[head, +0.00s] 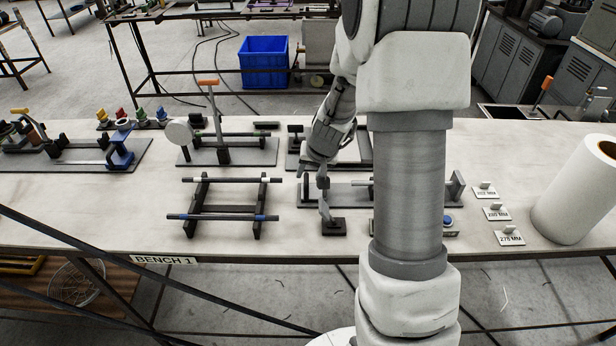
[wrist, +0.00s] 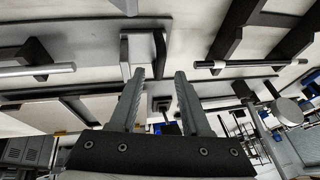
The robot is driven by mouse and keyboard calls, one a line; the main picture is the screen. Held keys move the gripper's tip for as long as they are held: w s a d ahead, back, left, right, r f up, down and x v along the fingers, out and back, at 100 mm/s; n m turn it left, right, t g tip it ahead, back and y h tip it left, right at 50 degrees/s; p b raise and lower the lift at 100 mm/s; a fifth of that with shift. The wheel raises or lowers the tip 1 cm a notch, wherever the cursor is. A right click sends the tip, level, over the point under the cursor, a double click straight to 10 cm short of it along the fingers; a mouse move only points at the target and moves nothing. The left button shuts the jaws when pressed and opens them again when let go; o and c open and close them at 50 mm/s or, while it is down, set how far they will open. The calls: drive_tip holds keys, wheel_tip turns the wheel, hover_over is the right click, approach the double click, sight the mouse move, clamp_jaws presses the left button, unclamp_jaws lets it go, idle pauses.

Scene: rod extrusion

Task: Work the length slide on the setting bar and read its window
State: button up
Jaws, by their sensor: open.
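The setting bar appears to be the long grey plate (head: 350,196) right of centre on the bench, with an upright end block (head: 457,188) at its right. My arm hides much of its right half, so I cannot make out the slide or its window. My gripper (head: 312,176) is above the plate's left end, pointing down. In the wrist view my gripper (wrist: 159,78) is open, with nothing between its fingers. A grey upright bracket (wrist: 140,48) with a dark face stands just beyond the fingertips; I cannot tell whether it is the slide.
A black-based stand (head: 332,227) is in front of the plate. A rack (head: 187,212) with two rods stands left. Number cards (head: 497,213) and a white roll (head: 575,190) are at right. Fixtures (head: 230,150) line the back. The bench's front left is clear.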

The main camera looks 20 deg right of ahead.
sight(314, 186)
drive_tip(key=shift+x, duration=1.25)
clamp_jaws()
